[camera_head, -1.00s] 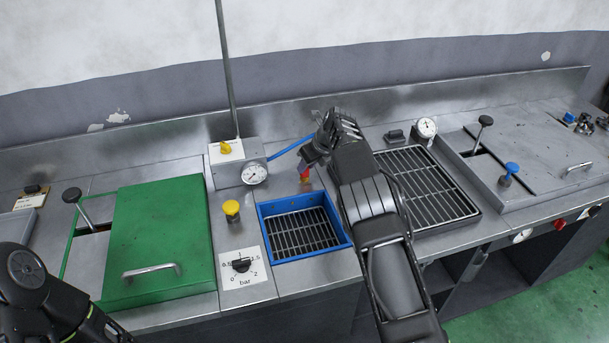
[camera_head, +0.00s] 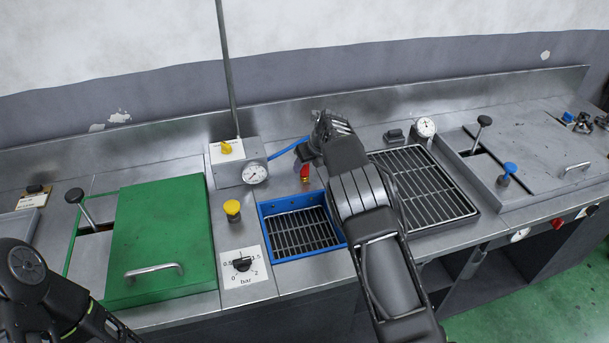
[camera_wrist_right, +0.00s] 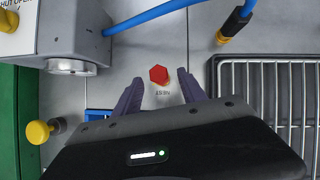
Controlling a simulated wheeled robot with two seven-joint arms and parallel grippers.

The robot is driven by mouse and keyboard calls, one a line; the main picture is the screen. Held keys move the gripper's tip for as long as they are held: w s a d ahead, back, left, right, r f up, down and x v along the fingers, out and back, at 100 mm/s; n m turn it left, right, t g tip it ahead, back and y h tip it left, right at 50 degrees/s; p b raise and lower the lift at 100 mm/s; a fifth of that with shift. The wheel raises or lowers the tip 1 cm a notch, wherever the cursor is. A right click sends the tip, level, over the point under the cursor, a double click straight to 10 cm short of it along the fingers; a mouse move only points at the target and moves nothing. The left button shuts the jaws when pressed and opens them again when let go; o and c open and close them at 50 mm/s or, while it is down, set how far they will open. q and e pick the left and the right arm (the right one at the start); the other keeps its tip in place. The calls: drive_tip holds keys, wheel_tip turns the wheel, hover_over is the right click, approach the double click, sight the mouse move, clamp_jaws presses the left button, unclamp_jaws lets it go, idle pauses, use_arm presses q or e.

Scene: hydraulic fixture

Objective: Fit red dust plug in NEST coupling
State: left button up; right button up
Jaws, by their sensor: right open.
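The red dust plug (camera_head: 305,173) stands on the steel worktop just behind the blue-rimmed basin. In the right wrist view the red plug (camera_wrist_right: 158,74) shows its hexagonal top, with the NEST lettering (camera_wrist_right: 163,93) beside it. It appears seated at the NEST position, but the coupling under it is hidden, so I cannot tell how deep it sits. My right gripper (camera_wrist_right: 160,82) is open, its two fingers apart on either side of the plug with gaps. In the head view my right gripper (camera_head: 308,156) is just above and behind the plug. My left arm shows at lower left.
A blue hose (camera_wrist_right: 152,17) ends in a black and yellow fitting near a grated tray (camera_head: 425,187). A gauge block (camera_head: 237,167) and yellow knob (camera_head: 232,209) stand left of the blue basin (camera_head: 267,247). A green lid (camera_head: 160,235) lies farther left.

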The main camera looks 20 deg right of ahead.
drive_tip(key=b+v, duration=0.1)
drive_tip(key=v, duration=0.6)
drive_tip(key=shift+b, duration=0.3)
drive_tip(key=shift+f, duration=0.1)
